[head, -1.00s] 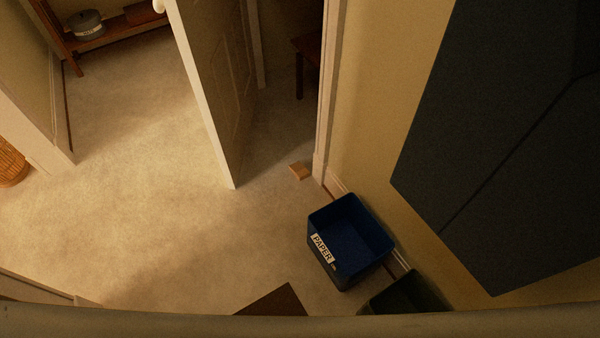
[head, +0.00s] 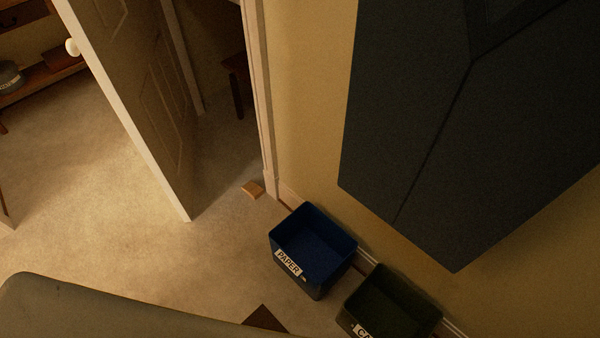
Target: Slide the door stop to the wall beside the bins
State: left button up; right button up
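The door stop (head: 252,190) is a small tan wooden block on the carpet. It lies near the foot of the door frame, apart from the open door's lower corner. The blue bin (head: 314,247), labelled PAPER, stands against the wall to the right of the block. A dark green bin (head: 390,302) stands beside it, its label partly cut off by the frame edge. Neither of my grippers shows in the head view.
The open white door (head: 135,85) stands to the left of the block. A large dark panel (head: 440,130) is on the wall at right. A brown mat corner (head: 264,319) lies in front of the bins. Carpet (head: 110,220) is clear at left.

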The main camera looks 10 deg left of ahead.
aim_at(254, 190)
jog(key=i+j+z, duration=0.15)
jog(key=j+z, duration=0.25)
jog(key=i+j+z, duration=0.1)
jog(key=j+z, duration=0.15)
jog(key=z, duration=0.15)
jog(key=j+z, duration=0.85)
jog(key=k+j, duration=0.1)
jog(key=j, duration=0.4)
jog(key=j+z, duration=0.1)
jog(key=j, duration=0.35)
jog(key=k+j, duration=0.15)
jog(key=j, duration=0.35)
